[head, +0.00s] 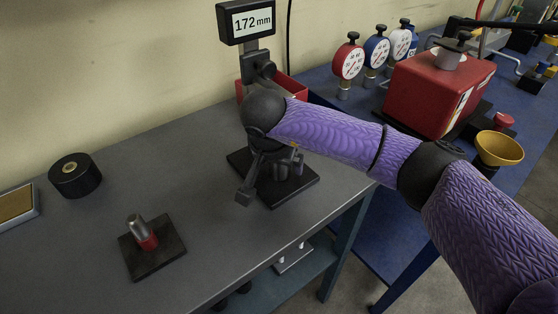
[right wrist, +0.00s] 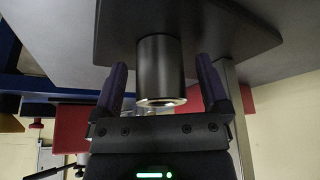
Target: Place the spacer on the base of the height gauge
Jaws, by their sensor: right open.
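The height gauge (head: 256,66) stands at the back right of the grey bench, its display reading 172 mm. Its dark square base (head: 293,190) lies on the bench and shows as a dark plate in the right wrist view (right wrist: 235,35). My left gripper is out of view.
A square black stand with a red-collared metal peg (head: 150,262), a black round part (head: 75,176) and a tray (head: 17,206) lie to the left. A red bin (head: 290,86) sits behind the gauge. Dial gauges (head: 348,62) and a red machine (head: 435,92) occupy the blue bench.

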